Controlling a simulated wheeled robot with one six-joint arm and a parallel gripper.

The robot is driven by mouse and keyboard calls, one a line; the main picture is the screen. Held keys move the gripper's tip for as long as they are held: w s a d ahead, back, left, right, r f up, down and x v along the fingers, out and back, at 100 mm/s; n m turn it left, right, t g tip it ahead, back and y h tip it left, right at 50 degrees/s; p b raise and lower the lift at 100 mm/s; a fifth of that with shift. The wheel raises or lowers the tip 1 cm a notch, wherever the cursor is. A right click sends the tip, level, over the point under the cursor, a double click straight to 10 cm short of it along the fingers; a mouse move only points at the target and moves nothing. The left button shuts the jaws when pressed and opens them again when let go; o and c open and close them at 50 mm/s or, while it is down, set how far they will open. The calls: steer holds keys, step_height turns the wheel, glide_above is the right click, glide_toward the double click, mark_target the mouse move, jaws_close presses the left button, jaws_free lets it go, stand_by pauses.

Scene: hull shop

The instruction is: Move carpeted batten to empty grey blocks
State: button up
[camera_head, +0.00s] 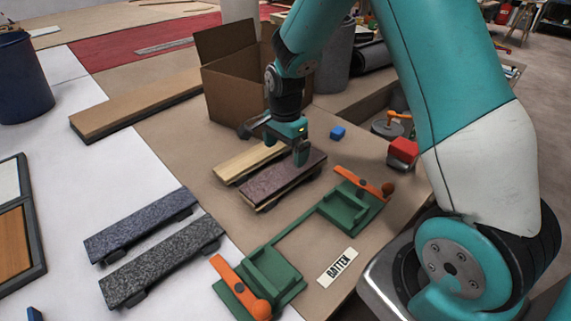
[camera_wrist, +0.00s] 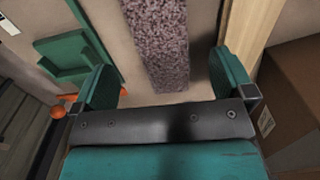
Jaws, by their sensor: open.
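A carpeted batten (camera_head: 285,180), mottled purple-brown over pale wood, lies beside a bare wooden batten (camera_head: 248,160) on the brown bench. My gripper (camera_head: 287,150) is open above the far side of these two. In the wrist view the carpeted batten (camera_wrist: 160,40) runs up the picture between the spread fingers of my gripper (camera_wrist: 166,80), with gaps at both sides, and nothing is held. Two dark grey carpeted battens (camera_head: 140,225) (camera_head: 162,262) sit on small dark supports on the white surface at left. I cannot make out any empty grey blocks.
An open cardboard box (camera_head: 228,95) stands behind my gripper.

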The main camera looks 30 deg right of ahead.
steer(key=s+a+r+n+y, duration=0.2)
steer(key=s+a+r+n, duration=0.65)
steer(key=r, duration=0.35)
steer(key=s+a+r+n+y, duration=0.1)
steer(key=s+a+r+n, duration=0.1)
steer(key=s+a+n, duration=0.2)
steer(key=s+a+r+n+y, duration=0.1)
steer(key=s+a+r+n, duration=0.2)
steer(key=s+n, duration=0.7)
steer(key=shift+s+a+r, duration=0.25)
steer(key=shift+s+a, duration=0.25)
steer(key=shift+s, duration=0.6)
